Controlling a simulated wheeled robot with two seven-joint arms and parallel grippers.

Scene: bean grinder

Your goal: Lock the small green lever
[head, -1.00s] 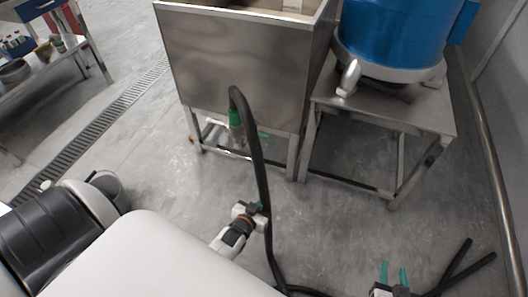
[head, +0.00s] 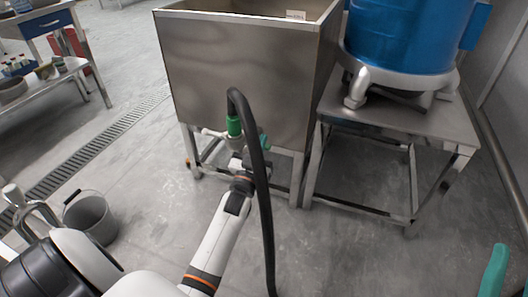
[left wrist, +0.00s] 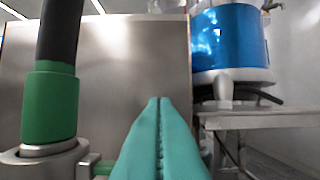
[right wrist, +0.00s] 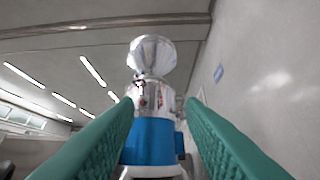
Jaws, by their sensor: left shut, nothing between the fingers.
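A green hose collar (head: 234,126) sits on a metal coupling at the end of a black hose, in front of the steel tank (head: 235,65). In the left wrist view the collar (left wrist: 50,105) and coupling (left wrist: 48,160) are at the left. A small green piece (left wrist: 103,167), perhaps the lever, shows at the coupling's right side, partly hidden by my finger. My left gripper (head: 265,143) is beside the coupling, partly behind the hose. Its teal fingers (left wrist: 160,100) are shut and empty, pointing toward the tank. My right gripper (right wrist: 163,105) is open and empty, away from the coupling.
The black hose (head: 263,215) hangs down past my left arm. A blue machine (head: 400,35) stands on a steel table (head: 445,120) to the right. A grey bucket (head: 92,217) stands at left. The floor between is mostly clear.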

